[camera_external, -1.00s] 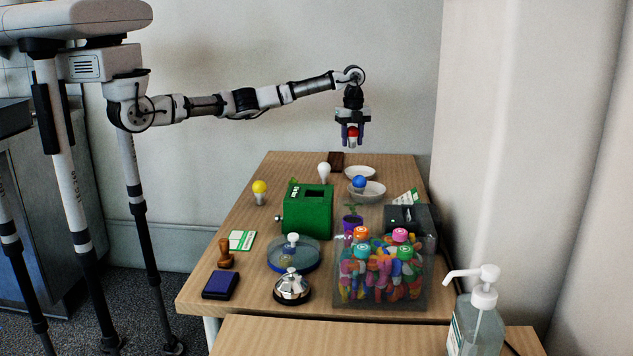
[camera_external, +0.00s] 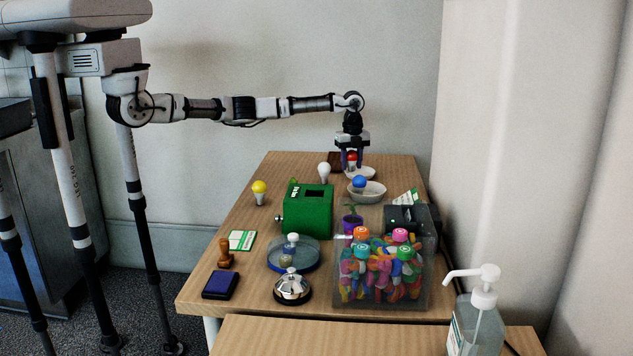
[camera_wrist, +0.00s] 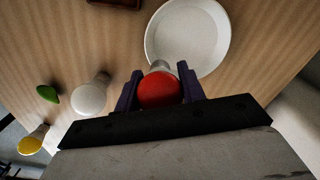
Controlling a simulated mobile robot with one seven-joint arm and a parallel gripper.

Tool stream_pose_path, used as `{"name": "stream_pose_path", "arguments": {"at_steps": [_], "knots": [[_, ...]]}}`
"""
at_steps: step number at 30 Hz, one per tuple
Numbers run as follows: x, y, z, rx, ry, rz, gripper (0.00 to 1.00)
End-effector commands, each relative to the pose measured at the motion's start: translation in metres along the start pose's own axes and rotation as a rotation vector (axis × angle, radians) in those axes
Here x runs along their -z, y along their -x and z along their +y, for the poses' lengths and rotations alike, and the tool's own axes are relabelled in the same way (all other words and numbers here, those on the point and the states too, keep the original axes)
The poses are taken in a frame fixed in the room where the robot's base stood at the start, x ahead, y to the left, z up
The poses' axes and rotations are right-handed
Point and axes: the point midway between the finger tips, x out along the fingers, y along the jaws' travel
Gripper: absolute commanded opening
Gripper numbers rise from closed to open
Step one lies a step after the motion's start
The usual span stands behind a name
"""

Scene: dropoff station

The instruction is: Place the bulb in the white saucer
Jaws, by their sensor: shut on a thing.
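A red bulb (camera_external: 352,157) is held in my gripper (camera_external: 352,164), which is shut on it. In the wrist view the red bulb (camera_wrist: 159,91) sits between the two purple fingers of my gripper (camera_wrist: 160,90), its pale base pointing away from the camera. The white saucer (camera_external: 368,174) lies near the far end of the table. In the wrist view the saucer (camera_wrist: 187,30) is just beyond the bulb, whose base overlaps the near rim.
A white bulb (camera_external: 324,170) and a yellow bulb (camera_external: 260,188) stand left of the saucer. A deeper white bowl (camera_external: 375,192) with a blue bulb (camera_external: 360,182) is just in front. A green box (camera_external: 308,213) and a bin of colourful items (camera_external: 382,275) stand nearer.

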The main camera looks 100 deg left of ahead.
Motion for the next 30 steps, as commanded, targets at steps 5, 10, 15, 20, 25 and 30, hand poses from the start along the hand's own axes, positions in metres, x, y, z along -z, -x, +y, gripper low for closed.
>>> {"name": "stream_pose_path", "arguments": {"at_steps": [5, 10, 15, 20, 25, 30], "knots": [[0.001, -0.006, 0.000, -0.001, 0.000, 0.002, 0.25], [0.000, -0.007, 0.000, 0.000, 0.000, 0.001, 0.54], [0.000, -0.007, 0.000, 0.000, 0.000, 0.000, 0.61], [0.000, -0.006, 0.000, 0.000, 0.000, 0.000, 0.61], [0.000, 0.007, -0.001, 0.002, 0.000, -0.001, 0.61], [0.001, 0.042, -0.001, 0.004, 0.000, 0.001, 0.61]]}}
